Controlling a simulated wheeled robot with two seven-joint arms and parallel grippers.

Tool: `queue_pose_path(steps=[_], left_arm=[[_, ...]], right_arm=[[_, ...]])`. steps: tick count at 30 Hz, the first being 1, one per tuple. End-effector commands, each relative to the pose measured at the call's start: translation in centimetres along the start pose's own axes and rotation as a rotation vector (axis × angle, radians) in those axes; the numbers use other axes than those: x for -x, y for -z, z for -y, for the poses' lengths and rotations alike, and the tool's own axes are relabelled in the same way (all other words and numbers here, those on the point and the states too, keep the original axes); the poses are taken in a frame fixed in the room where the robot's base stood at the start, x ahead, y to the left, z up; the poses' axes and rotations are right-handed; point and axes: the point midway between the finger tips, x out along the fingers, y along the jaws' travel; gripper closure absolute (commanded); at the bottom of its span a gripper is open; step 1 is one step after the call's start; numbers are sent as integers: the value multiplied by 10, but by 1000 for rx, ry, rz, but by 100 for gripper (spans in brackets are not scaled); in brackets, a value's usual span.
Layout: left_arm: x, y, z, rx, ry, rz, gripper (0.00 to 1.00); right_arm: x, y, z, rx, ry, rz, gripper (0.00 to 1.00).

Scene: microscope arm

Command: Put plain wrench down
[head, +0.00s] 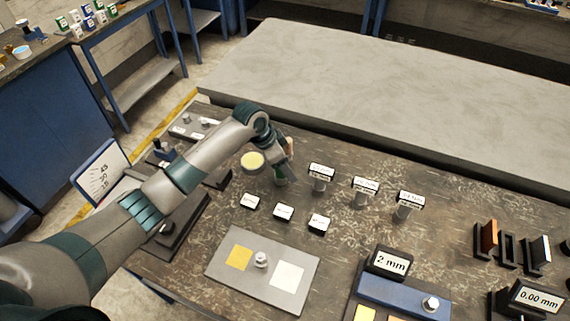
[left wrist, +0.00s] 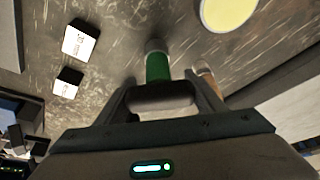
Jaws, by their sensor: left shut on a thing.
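My left gripper (head: 281,168) is over the dark table, beside a round pale-yellow-topped piece. In the left wrist view its fingers (left wrist: 162,100) are spread around a dark grey rounded bar (left wrist: 160,96), and it is shut on a tool. A green handle (left wrist: 157,67) with a grey end extends from between the fingers; it also shows below the gripper in the head view (head: 280,179). A tan piece (left wrist: 204,72) shows by the right finger. I cannot make out a wrench shape, nor whether the tool touches the table. My right gripper is not in view.
The round yellow-topped piece (head: 252,161) is just left of the gripper. Several small white labelled blocks (head: 283,212) and labelled posts (head: 321,172) stand nearby. A grey plate (head: 217,266) with yellow and white squares lies in front. A 2 mm display (head: 390,263) is at front right.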

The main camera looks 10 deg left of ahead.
Motion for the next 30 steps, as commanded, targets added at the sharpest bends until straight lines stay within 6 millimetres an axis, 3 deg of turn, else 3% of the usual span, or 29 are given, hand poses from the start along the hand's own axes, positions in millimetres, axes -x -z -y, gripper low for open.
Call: queue_pose_path(steps=[16,17,18,30], left_arm=[[-10,-4,0,-1,2,-2,73],[-10,-4,0,-1,1,0,31],[-10,-4,0,-1,1,0,21],[-8,-4,0,-1,1,-1,19]], right_arm=[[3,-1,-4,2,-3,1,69],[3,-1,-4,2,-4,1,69],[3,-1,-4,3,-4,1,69],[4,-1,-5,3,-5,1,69]])
